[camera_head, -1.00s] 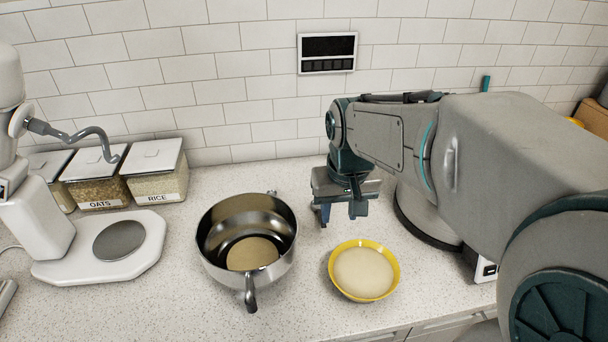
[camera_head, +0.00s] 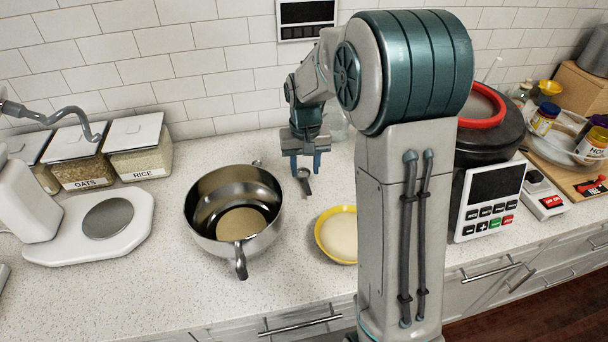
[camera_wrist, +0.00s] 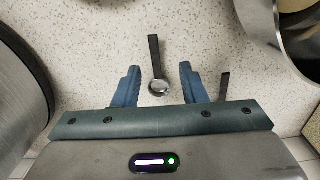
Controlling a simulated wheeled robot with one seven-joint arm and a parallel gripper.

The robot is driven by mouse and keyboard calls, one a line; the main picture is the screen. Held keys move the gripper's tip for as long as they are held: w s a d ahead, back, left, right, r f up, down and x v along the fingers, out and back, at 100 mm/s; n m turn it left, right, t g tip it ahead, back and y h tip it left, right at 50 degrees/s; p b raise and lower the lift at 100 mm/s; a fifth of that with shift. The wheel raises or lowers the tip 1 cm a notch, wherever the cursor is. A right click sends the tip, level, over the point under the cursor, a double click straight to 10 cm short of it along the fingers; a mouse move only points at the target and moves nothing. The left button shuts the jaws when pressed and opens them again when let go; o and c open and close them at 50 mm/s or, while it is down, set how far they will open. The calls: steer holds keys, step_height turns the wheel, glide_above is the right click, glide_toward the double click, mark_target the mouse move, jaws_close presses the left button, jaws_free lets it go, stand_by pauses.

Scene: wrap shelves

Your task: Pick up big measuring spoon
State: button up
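A measuring spoon with a dark handle and a round metal bowl lies on the counter. In the wrist view this spoon (camera_wrist: 155,66) sits between my two fingertips, its bowl near them and its handle pointing up in the picture. In the head view the spoon (camera_head: 305,182) shows just below my gripper (camera_head: 305,166), right of the steel pot. My gripper (camera_wrist: 157,82) is open and empty, and its height above the counter is hard to tell. A second dark handle (camera_wrist: 224,86) lies to the right, its other end hidden behind my gripper. I cannot compare the two sizes.
A steel pot (camera_head: 268,232) stands left of my gripper, and a yellow bowl (camera_head: 333,240) stands close in front. A cooker with a panel (camera_head: 487,200) is to the right. Oats and rice containers (camera_head: 138,160) and a scale (camera_head: 140,225) are left. The tiled wall is behind.

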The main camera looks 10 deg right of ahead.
mark_target(308, 188)
step_height(308, 188, down, 2)
steer(key=shift+f, duration=0.25)
steer(key=shift+w+d+f+p, duration=0.15)
steer(key=shift+f+p, duration=0.15)
steer(key=shift+f, duration=0.55)
steer(key=shift+w+d+f+p, duration=0.15)
steer(key=shift+f+p, duration=0.15)
steer(key=shift+f, duration=0.55)
steer(key=shift+d+f+p, duration=0.15)
steer(key=shift+f+p, duration=0.15)
steer(key=shift+f, duration=0.55)
jaws_close()
